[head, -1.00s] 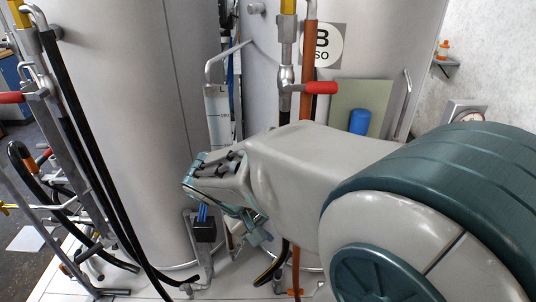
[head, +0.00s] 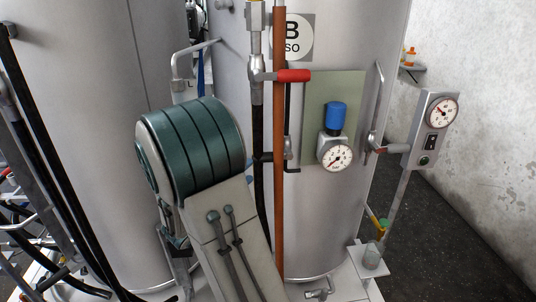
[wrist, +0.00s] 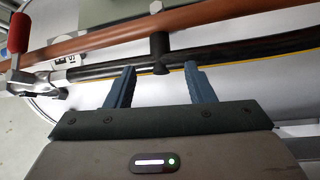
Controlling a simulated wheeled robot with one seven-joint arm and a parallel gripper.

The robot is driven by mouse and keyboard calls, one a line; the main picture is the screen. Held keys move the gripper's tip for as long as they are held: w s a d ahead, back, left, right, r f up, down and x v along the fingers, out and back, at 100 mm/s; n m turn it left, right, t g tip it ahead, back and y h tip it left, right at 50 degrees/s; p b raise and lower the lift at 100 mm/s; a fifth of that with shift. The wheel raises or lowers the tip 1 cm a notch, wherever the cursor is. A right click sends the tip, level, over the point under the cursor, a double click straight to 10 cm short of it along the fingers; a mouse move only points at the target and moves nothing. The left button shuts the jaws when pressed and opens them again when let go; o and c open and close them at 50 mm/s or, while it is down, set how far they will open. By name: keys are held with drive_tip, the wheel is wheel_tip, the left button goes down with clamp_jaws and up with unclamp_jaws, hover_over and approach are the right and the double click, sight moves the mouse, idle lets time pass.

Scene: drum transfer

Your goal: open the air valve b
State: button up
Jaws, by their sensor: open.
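Tank B (head: 325,215) carries a white sign (head: 293,38) with a B. In front of it, a valve with a red handle (head: 293,76) sits on a grey pipe, the handle pointing right. A blue-capped regulator (head: 336,117) with a round gauge (head: 335,156) is on a pale green panel. I cannot tell for certain which one is air valve b. In the wrist view, my gripper (wrist: 159,70) is open and empty, facing a black pipe (wrist: 215,57) with a short black stub. The red handle (wrist: 18,33) is at the upper left. In the head view my arm hides the gripper.
An orange-brown pipe (head: 279,200) runs upright beside the black hose (head: 257,190). A control box with a gauge (head: 432,130) stands at the right, with a small white shelf (head: 368,262) below. Black hoses (head: 62,170) hang at the left. Dark floor at the right is free.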

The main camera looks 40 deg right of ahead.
sight(268, 154)
drive_tip(key=p+x, duration=0.2)
drive_tip(key=x, duration=0.8)
drive_tip(key=shift+d, duration=0.1)
clamp_jaws()
